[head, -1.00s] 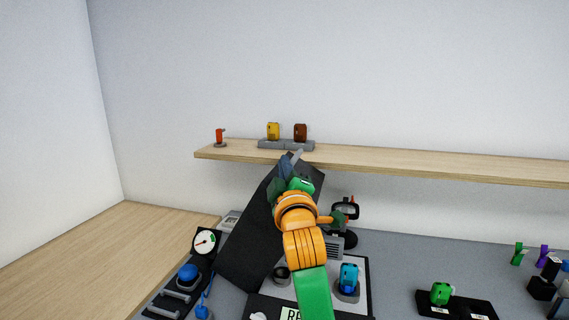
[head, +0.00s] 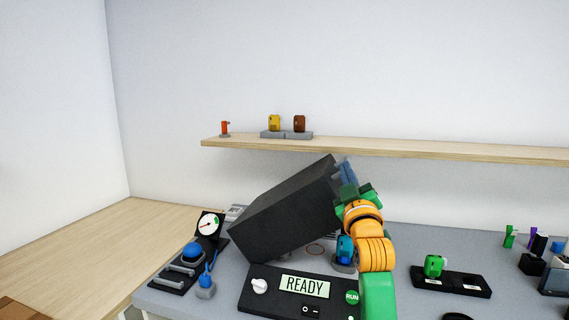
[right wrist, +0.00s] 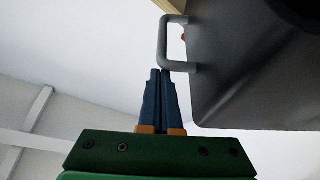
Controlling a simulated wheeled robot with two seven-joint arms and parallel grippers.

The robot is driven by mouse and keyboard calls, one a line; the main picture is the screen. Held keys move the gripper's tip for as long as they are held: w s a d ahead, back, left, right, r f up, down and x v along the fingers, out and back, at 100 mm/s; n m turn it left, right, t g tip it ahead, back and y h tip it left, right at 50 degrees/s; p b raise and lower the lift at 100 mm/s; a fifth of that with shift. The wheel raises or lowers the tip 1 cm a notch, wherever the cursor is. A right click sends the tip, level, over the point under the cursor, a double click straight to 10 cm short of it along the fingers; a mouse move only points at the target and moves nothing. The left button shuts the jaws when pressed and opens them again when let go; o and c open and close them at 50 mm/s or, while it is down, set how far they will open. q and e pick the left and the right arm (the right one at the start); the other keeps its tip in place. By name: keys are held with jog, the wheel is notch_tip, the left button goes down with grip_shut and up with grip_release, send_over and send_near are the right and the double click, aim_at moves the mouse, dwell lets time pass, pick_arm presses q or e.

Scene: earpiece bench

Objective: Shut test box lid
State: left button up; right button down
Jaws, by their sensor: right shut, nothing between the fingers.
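The test box (head: 257,291) stands on the grey bench, with a READY display and a green RUN button on its front panel. Its black lid (head: 285,210) is hinged at the left and tilted, partly open. A blue earpiece (head: 344,250) on a stand shows beneath the lid. My right gripper (head: 344,166) is at the lid's raised right edge. In the right wrist view its blue fingers (right wrist: 159,72) are shut and empty, close to the lid's grey handle (right wrist: 166,42); I cannot tell if they touch. My left gripper is out of view.
A gauge (head: 208,225) and a blue button device (head: 192,251) stand left of the box. A green earpiece (head: 434,265) sits on a black tray (head: 470,283) to the right. A wooden shelf (head: 400,150) with earpieces runs behind, above the bench.

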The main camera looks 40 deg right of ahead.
jog(key=s+d+f+m+h+b, duration=0.1)
jog(key=s+d+f+m+b, duration=0.1)
jog(key=f+b, duration=0.1)
jog(key=s+d+f+m+g+h+b, duration=0.1)
jog(key=s+d+f+m+b, duration=0.1)
jog(key=f, duration=0.4)
jog(key=s+d+f+m+g+h+b, duration=0.1)
jog(key=s+d+f+m+b, duration=0.1)
jog(key=d+f+m+b, duration=0.1)
jog(key=shift+s+f+m+h+b, duration=0.35)
jog(key=shift+f+m+b, duration=0.25)
jog(key=shift+f+b, duration=0.55)
jog(key=shift+r, duration=0.2)
